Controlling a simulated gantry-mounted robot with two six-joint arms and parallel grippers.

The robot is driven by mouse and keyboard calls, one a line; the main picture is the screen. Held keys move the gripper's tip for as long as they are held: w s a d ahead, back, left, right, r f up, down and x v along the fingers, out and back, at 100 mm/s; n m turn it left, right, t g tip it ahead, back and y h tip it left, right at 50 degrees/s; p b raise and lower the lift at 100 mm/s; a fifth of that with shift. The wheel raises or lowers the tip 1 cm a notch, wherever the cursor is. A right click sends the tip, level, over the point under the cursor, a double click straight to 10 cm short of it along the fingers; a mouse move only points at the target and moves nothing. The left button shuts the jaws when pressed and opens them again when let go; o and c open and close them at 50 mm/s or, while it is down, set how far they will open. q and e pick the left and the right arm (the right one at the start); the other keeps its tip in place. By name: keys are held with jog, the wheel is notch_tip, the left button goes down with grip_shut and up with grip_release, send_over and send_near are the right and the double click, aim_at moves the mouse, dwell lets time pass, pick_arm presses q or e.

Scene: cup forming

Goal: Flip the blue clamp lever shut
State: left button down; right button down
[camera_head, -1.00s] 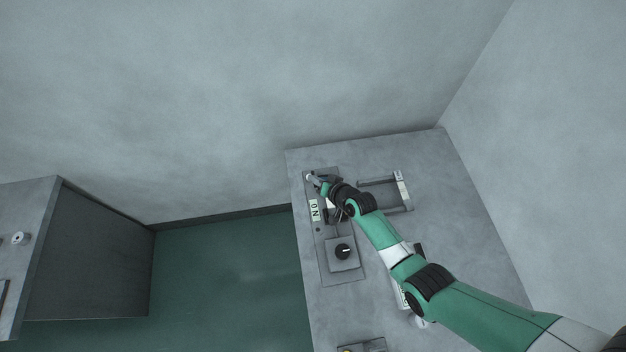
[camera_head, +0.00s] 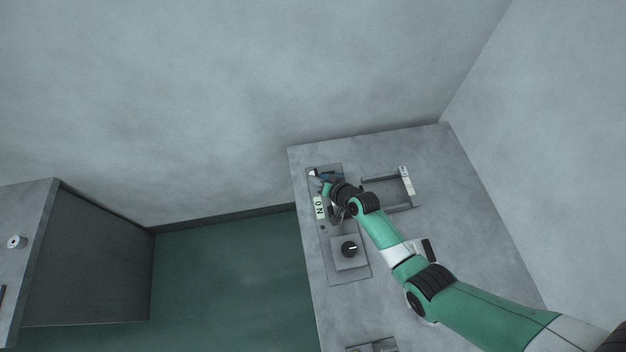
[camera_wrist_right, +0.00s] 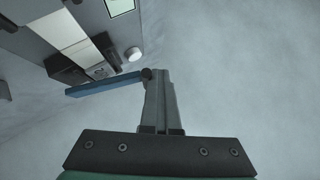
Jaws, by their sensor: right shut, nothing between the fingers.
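The blue clamp lever (camera_wrist_right: 103,84) shows in the right wrist view as a long blue bar beside a dark clamp body (camera_wrist_right: 75,68) on the grey panel. In the head view only a small blue part of the lever (camera_head: 322,175) shows at the panel's far end; my gripper hides much of the clamp. My right gripper (camera_wrist_right: 158,76) is shut with its fingers together and nothing between them. Its fingertips are at the lever's right end, close to or touching it; I cannot tell which. In the head view the right gripper (camera_head: 327,181) is over the panel's far end. My left gripper is out of view.
The grey panel (camera_head: 352,271) carries an "ON" label (camera_head: 319,207) and a black knob (camera_head: 349,249). A U-shaped grey frame (camera_head: 401,207) stands to the right on the worktop (camera_head: 441,156). A white round button (camera_wrist_right: 133,54) sits near the lever. Another cabinet (camera_head: 95,255) is at left.

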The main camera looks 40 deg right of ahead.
jog(key=shift+s+d+f, duration=0.2)
jog(key=shift+d+f, duration=0.1)
jog(key=shift+r, duration=0.2)
notch_tip(320, 180, up, 5)
jog(key=p, duration=0.4)
jog(key=shift+f+p, duration=0.1)
jog(key=shift+p, duration=0.25)
jog(key=s+a+r+p, duration=0.3)
jog(key=s+r, duration=0.3)
jog(key=shift+a+r+p, duration=0.2)
jog(key=shift+a+p, duration=0.1)
jog(key=shift+a, duration=0.1)
jog(key=shift+w+a, duration=0.1)
